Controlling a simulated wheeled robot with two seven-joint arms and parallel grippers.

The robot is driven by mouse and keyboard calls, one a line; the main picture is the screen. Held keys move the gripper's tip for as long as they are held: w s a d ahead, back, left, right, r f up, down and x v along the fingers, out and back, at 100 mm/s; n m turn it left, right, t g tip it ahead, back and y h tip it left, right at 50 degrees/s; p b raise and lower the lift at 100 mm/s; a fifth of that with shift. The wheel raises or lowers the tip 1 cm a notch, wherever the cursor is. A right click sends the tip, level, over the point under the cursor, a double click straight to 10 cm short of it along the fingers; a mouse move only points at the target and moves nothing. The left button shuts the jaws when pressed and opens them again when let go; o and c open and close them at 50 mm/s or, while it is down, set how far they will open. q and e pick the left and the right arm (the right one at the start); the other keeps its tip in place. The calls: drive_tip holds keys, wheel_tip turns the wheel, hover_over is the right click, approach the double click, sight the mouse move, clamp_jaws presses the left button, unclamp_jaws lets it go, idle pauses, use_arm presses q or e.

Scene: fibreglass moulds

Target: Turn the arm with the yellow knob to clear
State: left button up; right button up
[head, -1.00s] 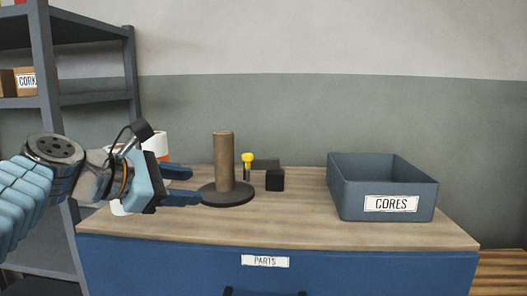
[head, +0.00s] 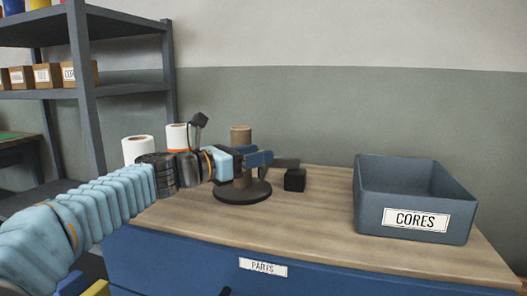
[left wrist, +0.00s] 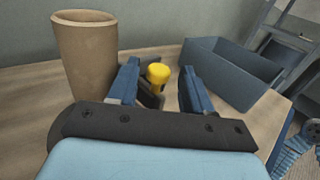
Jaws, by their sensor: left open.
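The yellow knob (left wrist: 158,74) shows in the left wrist view, between the two blue fingers of my left gripper (left wrist: 159,80). The fingers are open, with a gap visible around the knob. A dark part shows under the knob, mostly hidden by the left finger. In the head view my left gripper (head: 264,158) reaches across the stand and hides the knob. The brown cardboard core (head: 241,135) stands upright on the round dark base (head: 243,196), just behind the gripper; it also shows left of the fingers in the left wrist view (left wrist: 86,60). My right gripper is out of view.
A black block (head: 294,180) sits right of the base. The grey CORES bin (head: 416,220) stands at the right of the wooden bench top (head: 320,225). Two white rolls (head: 140,148) stand at the left, behind my arm. The bench front is clear.

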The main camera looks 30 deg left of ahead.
use_arm(q)
drive_tip(key=shift+x, duration=1.25)
clamp_jaws()
